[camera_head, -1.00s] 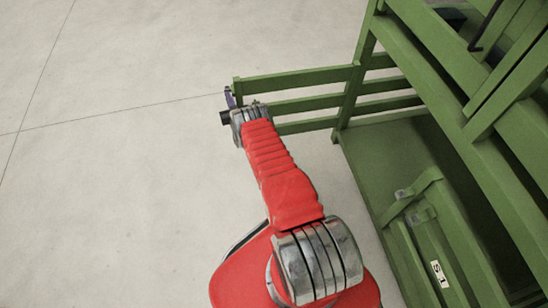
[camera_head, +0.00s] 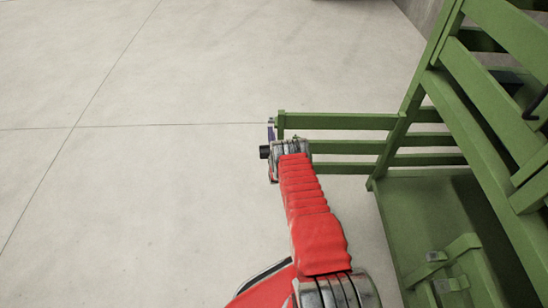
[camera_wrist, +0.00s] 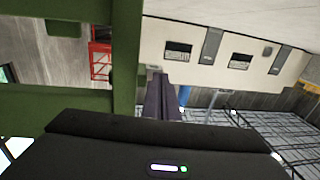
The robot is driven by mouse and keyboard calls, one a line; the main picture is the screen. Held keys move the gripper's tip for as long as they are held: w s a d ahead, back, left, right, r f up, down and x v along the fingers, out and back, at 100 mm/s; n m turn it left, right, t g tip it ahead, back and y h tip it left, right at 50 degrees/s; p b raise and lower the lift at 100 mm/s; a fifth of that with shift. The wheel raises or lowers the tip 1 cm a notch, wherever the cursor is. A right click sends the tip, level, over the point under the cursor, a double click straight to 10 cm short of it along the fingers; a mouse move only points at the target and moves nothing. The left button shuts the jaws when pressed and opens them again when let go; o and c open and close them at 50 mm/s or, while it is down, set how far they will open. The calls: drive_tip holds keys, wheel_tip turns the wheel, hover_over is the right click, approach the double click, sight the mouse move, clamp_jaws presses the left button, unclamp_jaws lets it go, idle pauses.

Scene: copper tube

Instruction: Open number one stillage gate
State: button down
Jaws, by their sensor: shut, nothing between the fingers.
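The green slatted stillage gate (camera_head: 335,122) stands out to the left of the stillage (camera_head: 440,195) in the head view, clear of its front. My gripper (camera_head: 271,131) is at the gate's free left end, beside the end post. In the wrist view my purple fingers (camera_wrist: 163,97) are together with nothing between them. A green upright (camera_wrist: 126,60) and a green bar (camera_wrist: 50,105) show close to their left. Whether the fingers touch the gate I cannot tell. My wrist hides the lower part of the gate's end.
Bare concrete floor (camera_head: 140,180) lies open to the left of the gate. The stillage frame fills the right side, with green posts and sloping rails. A wall (camera_head: 425,15) stands at the back right. The wrist view shows a red frame (camera_wrist: 101,60) in the distance.

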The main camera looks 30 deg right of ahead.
drive_tip(key=a+v, duration=0.1)
drive_tip(key=v, duration=1)
drive_tip(key=shift+w+a, duration=0.25)
drive_tip(key=shift+a, duration=0.1)
drive_tip(key=shift+f, duration=0.1)
